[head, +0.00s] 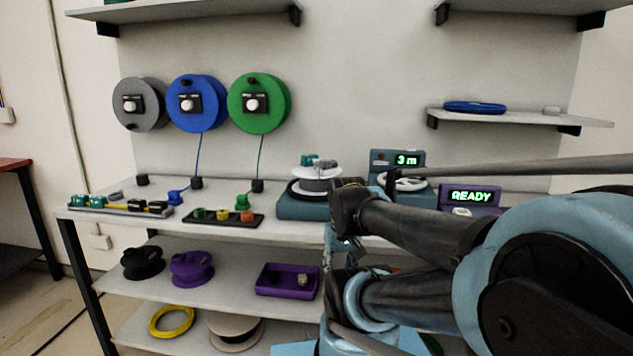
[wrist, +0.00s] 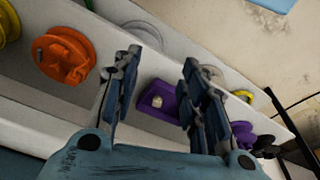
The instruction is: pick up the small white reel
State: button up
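A small whitish, reel-like piece (head: 303,280) sits in the purple tray (head: 264,292) on the middle shelf. It also shows in the wrist view (wrist: 157,101), near the tray's middle; its exact shape is too small to tell. A larger white reel (head: 316,173) lies flat on a blue-grey box on the worktop. My gripper (wrist: 160,85) is open and empty, its two fingers spread, with the tray seen between and beyond them. In the head view my arm hides most of the gripper in front of the bench.
Beside the tray on the middle shelf are a purple reel (head: 192,268) and a black reel (head: 143,262). An orange reel (wrist: 65,57) is on the tray's other side. A yellow coil (head: 171,321) and a beige reel (head: 235,329) lie on the bottom shelf. The worktop (head: 120,188) overhangs the shelves.

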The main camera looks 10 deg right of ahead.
jog(key=w+r, duration=0.4)
jog(key=r, duration=0.4)
notch_tip(320, 180, up, 30)
jog(key=g, duration=0.2)
send_over(317, 160)
jog(key=f, duration=1.6)
jog(key=shift+w+f, duration=0.3)
grip_shut()
